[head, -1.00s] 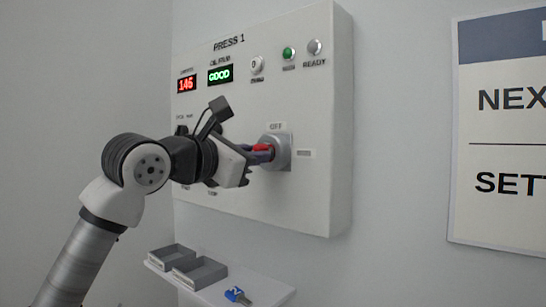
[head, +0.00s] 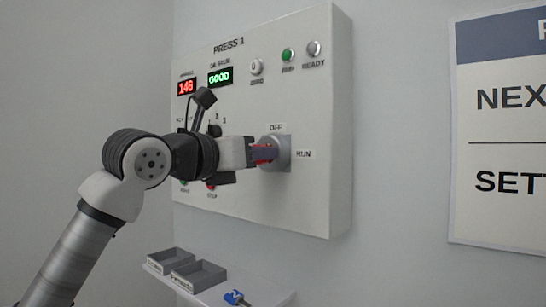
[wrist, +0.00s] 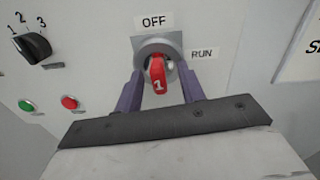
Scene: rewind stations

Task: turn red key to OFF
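The red key (wrist: 158,75), marked 1, sits in the round grey key switch (wrist: 152,47) on the press panel. In the wrist view its bow stands nearly upright, under the OFF label, with RUN to the right. My gripper (wrist: 161,82) has one purple finger on each side of the key. A gap shows between each finger and the key, so the gripper looks open around it. In the head view the red key (head: 263,154) shows partly behind the fingers of my gripper (head: 262,152), in front of the switch (head: 282,152).
A black selector knob (wrist: 32,46) and green and red buttons (wrist: 69,102) lie left of the switch. Below the panel, a shelf (head: 264,288) holds grey trays (head: 198,274) and a blue key (head: 236,297). The wall right of the panel is clear up to a sign.

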